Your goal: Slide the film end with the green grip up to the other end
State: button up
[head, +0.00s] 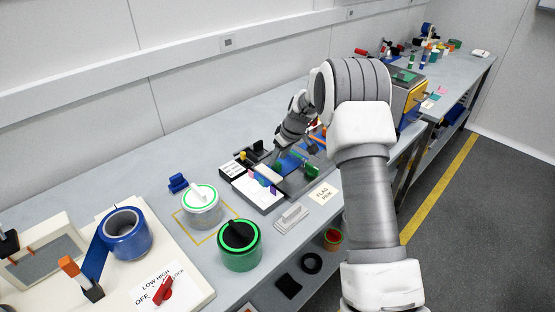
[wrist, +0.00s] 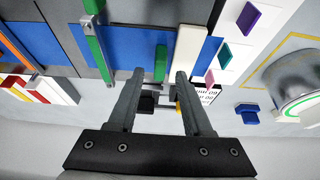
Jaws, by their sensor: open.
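In the wrist view, the green grip (wrist: 160,63) stands upright at the right edge of a blue film piece (wrist: 125,45). My gripper (wrist: 160,73) is open, its fingertips apart on either side of that grip, not visibly touching it. Another blue film piece (wrist: 213,48) shows right of a cream bar (wrist: 190,50); the gap between the film ends is hard to make out. A long green bar (wrist: 96,48) crosses the film further left. In the head view, my gripper (head: 281,156) is over the fixture, with the green grip (head: 277,167) small beside the cream bar.
A black block (wrist: 147,103) sits near the fingers. A white board with coloured tabs (head: 258,191) adjoins the fixture. Round lidded containers (head: 240,246) and a blue roll (head: 125,234) stand nearer. The wall is behind; bench between wall and fixture is mostly clear.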

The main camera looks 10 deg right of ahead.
jog(key=shift+x, duration=0.9)
grip_shut()
